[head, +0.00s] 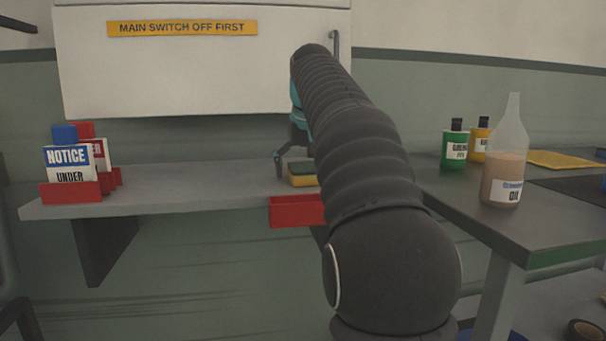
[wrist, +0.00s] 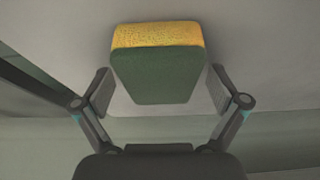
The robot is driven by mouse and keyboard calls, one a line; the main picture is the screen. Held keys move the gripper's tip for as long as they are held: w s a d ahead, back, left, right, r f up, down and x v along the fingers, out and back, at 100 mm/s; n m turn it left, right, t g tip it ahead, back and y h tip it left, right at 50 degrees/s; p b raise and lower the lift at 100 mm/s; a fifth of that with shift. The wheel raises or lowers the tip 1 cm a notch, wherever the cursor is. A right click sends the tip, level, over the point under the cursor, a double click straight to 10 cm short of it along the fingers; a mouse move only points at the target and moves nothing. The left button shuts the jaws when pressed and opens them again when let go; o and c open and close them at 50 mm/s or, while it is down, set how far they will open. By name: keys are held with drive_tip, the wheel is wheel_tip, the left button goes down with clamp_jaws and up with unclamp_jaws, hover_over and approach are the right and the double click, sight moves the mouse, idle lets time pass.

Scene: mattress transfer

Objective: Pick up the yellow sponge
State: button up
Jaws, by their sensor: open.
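The yellow sponge (head: 303,180) lies on the grey wall shelf, partly hidden behind my arm in the head view. It has a dark green side, and in the wrist view the sponge (wrist: 158,62) shows its yellow and green faces between my fingers. My gripper (wrist: 160,92) is open, with one finger on each side of the sponge and a visible gap at each side. In the head view my gripper (head: 294,157) is at the sponge, mostly covered by my arm.
The grey shelf (head: 180,200) holds red bins with notice signs (head: 72,172) at its left end. A red box (head: 296,211) hangs at its front edge. A white cabinet (head: 200,70) is above. A right-hand table (head: 470,202) bears an oil bottle (head: 505,165) and smaller bottles.

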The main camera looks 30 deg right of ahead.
sight(303, 164)
drive_tip(key=shift+c, duration=0.3)
drive_tip(key=c, duration=0.7)
drive_tip(key=shift+c, duration=0.2)
drive_tip(key=shift+r, duration=0.15)
wheel_tip(303, 164, up, 3)
drive_tip(key=shift+r+p, duration=0.15)
drive_tip(key=shift+p, duration=0.7)
drive_tip(key=shift+r, duration=0.4)
drive_tip(key=s+a+b, duration=0.1)
drive_tip(key=s+a, duration=0.1)
drive_tip(key=s, duration=0.6)
drive_tip(key=s+a+b, duration=0.1)
drive_tip(key=s+a, duration=0.2)
drive_tip(key=s, duration=0.6)
drive_tip(key=shift+a+f+b, duration=0.15)
drive_tip(key=shift+f+b, duration=0.05)
drive_tip(key=shift+b, duration=0.15)
drive_tip(key=shift+o, duration=0.4)
drive_tip(key=shift+s, duration=0.1)
